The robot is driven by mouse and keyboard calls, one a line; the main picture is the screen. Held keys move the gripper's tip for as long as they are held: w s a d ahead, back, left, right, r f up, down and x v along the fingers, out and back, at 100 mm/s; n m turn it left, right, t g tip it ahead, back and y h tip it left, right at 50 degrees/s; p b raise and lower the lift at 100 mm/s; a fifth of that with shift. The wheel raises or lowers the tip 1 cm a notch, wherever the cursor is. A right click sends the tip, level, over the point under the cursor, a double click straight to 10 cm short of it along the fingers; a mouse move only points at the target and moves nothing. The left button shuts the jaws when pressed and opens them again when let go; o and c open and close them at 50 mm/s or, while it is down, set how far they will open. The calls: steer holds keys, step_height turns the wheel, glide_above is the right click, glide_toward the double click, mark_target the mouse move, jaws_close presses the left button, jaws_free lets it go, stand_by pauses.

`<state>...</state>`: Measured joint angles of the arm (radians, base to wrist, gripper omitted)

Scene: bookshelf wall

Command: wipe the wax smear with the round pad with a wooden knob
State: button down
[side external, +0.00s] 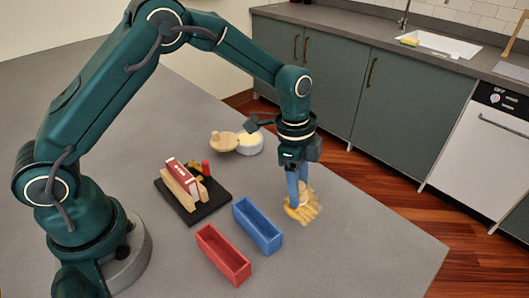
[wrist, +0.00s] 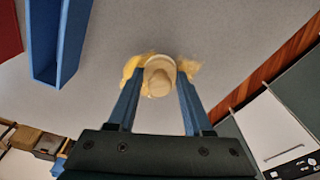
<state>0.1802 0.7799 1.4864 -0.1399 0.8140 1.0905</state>
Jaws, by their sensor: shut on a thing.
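My gripper (wrist: 160,88) is shut on the wooden knob (wrist: 160,66) of the round pad, with a blue finger on each side of it. The pad is low at the table surface, over the yellow wax smear (side external: 304,213). In the wrist view parts of the smear (wrist: 132,66) show to the left and right of the knob. The pad and the fingers hide the middle of the smear. I cannot tell whether the pad presses on the table.
A blue open box (side external: 258,226) and a red open box (side external: 222,254) stand left of the gripper. The table's right side is clear.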

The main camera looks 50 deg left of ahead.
mark_target(274, 190)
steer(key=shift+d, duration=3.1)
steer(key=shift+s, duration=1.15)
steer(key=shift+w+a, duration=0.1)
steer(key=shift+a, duration=5.65)
step_height(274, 190, up, 8)
